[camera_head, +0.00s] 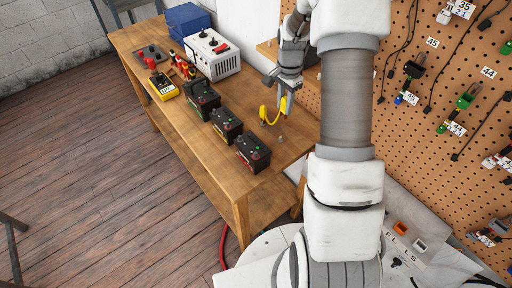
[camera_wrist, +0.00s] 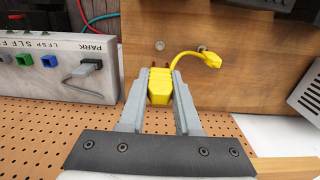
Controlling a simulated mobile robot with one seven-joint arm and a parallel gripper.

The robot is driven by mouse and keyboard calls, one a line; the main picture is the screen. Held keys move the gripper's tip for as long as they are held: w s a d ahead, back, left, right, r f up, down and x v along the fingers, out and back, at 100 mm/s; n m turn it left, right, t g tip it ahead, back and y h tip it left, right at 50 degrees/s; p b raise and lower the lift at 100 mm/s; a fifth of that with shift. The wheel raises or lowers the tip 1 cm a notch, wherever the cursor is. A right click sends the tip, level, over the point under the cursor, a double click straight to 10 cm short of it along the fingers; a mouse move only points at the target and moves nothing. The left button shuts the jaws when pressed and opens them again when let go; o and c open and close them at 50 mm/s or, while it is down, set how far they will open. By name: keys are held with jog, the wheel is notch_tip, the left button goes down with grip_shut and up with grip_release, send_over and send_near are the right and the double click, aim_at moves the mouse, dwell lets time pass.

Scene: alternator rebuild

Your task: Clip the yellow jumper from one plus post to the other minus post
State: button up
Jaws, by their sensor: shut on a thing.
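My gripper (camera_head: 285,101) is shut on one yellow end of the yellow jumper (camera_head: 264,115), above the bench's right side. In the wrist view my gripper (camera_wrist: 160,92) has its fingers on both sides of the yellow clip body (camera_wrist: 160,84). The jumper's cable curves up and right to its free yellow end (camera_wrist: 212,60). Three dark batteries stand in a row on the bench, left of the jumper: a far one (camera_head: 203,101), a middle one (camera_head: 227,126) and a near one (camera_head: 253,154). Their plus and minus posts are too small to tell apart.
The wooden bench (camera_head: 178,117) also carries a yellow meter (camera_head: 163,86), a white box (camera_head: 214,60) and a blue case (camera_head: 187,20). A pegboard (camera_head: 455,75) with hanging leads rises on the right. A grey panel marked PARK (camera_wrist: 55,70) shows in the wrist view.

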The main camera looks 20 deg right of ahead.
notch_tip(320, 180, up, 4)
jog(key=r+p, duration=0.1)
jog(key=p, duration=0.1)
jog(key=b, duration=0.6)
send_over(256, 153)
notch_tip(256, 153, down, 4)
jog(key=shift+f, duration=0.2)
jog(key=shift+f+b, duration=0.45)
jog(key=shift+f, duration=0.3)
jog(key=shift+f, duration=0.1)
jog(key=shift+f+b, duration=1)
jog(key=shift+f, duration=0.15)
